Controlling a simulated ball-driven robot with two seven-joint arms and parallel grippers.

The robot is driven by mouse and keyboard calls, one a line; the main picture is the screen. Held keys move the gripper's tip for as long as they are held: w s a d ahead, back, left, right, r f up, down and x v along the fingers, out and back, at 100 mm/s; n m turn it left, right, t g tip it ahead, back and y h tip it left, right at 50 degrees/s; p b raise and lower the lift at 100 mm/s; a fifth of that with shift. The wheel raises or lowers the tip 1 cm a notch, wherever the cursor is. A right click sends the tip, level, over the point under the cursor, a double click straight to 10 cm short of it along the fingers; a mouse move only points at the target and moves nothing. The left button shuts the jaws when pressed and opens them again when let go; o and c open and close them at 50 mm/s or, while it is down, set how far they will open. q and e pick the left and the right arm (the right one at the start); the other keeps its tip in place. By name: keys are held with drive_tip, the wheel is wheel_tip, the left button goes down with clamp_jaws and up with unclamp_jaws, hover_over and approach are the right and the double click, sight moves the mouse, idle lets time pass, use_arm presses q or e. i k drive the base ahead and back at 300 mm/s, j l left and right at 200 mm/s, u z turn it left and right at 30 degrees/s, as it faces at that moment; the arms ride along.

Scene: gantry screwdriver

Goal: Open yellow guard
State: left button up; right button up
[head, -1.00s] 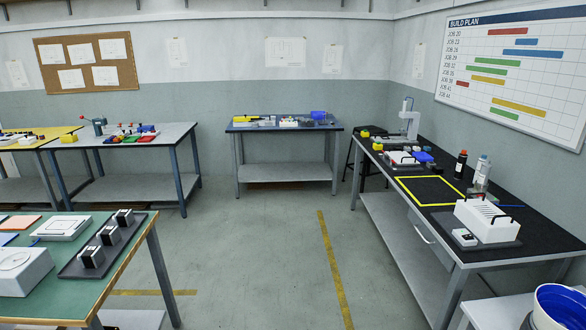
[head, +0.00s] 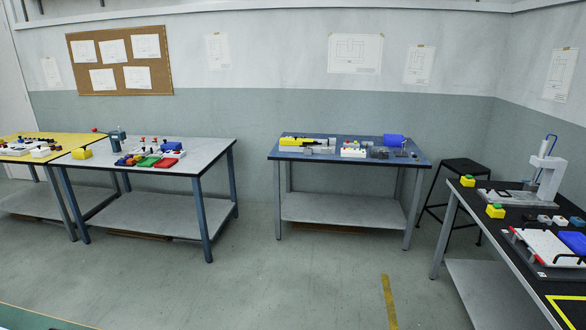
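A long yellow piece (head: 307,141) lies at the left end of the blue-topped table (head: 345,158) by the back wall. It may be the yellow guard, but it is too small to tell whether it is open or closed. A yellow block (head: 82,153) sits on the left grey table. Neither of my grippers shows in view.
A blue cylinder (head: 393,141) and small white and grey parts share the blue-topped table. The black bench (head: 512,225) with a white press (head: 548,172) stands at right. A black stool (head: 466,168) stands between them. The floor (head: 270,280) ahead is clear.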

sight(284, 141)
drive_tip(key=i+j, duration=0.15)
drive_tip(key=i, duration=0.3)
drive_tip(key=i+j+z, duration=0.1)
drive_tip(key=i, duration=0.4)
drive_tip(key=i+j, duration=0.3)
drive_tip(key=i, duration=0.15)
drive_tip(key=i+j, duration=0.2)
drive_tip(key=i, duration=0.25)
drive_tip(key=i+j+z, duration=0.1)
drive_tip(key=i, duration=0.35)
drive_tip(key=i+j+z, duration=0.15)
drive_tip(key=i, duration=0.3)
drive_tip(key=i+j+z, duration=0.1)
drive_tip(key=i+j, duration=0.3)
